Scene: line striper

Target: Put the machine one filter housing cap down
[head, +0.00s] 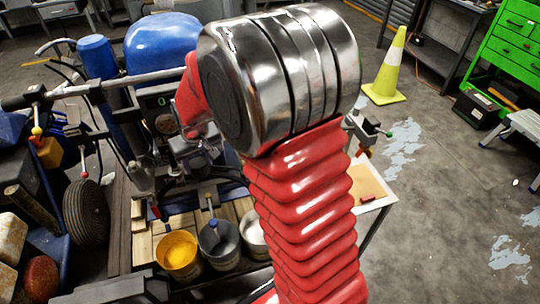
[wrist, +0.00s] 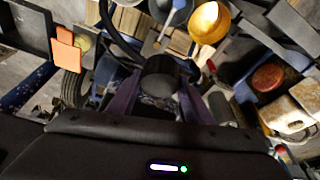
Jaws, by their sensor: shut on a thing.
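In the wrist view my gripper (wrist: 160,88) is shut on a dark round cap (wrist: 160,74), which I take to be the filter housing cap. The cap sits between the two fingertips, with its rounded top side facing the picture's top. What lies directly beneath the cap is dark, and I cannot tell whether it touches anything. In the head view my red and steel arm blocks the middle, and the cap cannot be made out. The striper machine, with its blue tank (head: 163,42) and blue cylinder (head: 97,58), stands behind my arm at the left.
A yellow paint bucket (head: 179,254) and a grey bucket (head: 219,243) stand on wooden slats below the machine. The yellow bucket also shows in the wrist view (wrist: 209,23). A wheel (head: 88,211) stands at the left. Open floor lies right, beyond a small table (head: 372,187).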

